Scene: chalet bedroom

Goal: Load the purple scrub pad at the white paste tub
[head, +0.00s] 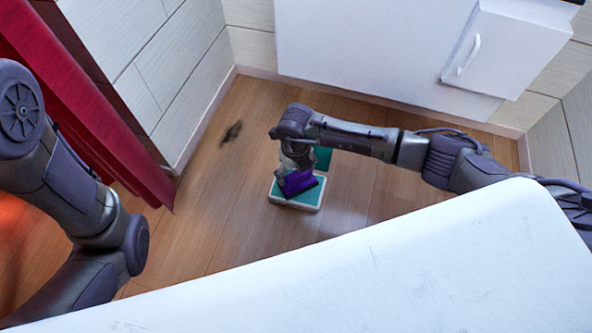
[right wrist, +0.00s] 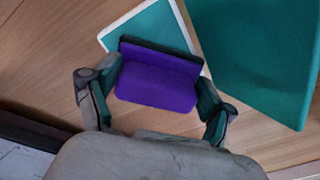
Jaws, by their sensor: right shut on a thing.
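The purple scrub pad (head: 299,183) is in my right gripper (head: 296,174). In the right wrist view the pad (right wrist: 156,87) has a dark strip along its far edge, and the fingers of my right gripper (right wrist: 157,97) close on its two sides. The white paste tub (head: 311,207) rests on the floor, with a teal surface inside its white rim; in the right wrist view its white rim (right wrist: 123,20) shows past the pad. The pad overlaps the tub in both views; I cannot tell whether they touch. My left arm shows at the left, its gripper out of frame.
A teal panel (head: 323,158) is just behind the tub, large in the right wrist view (right wrist: 262,50). A dark mark (head: 231,132) lies on the wooden floor.

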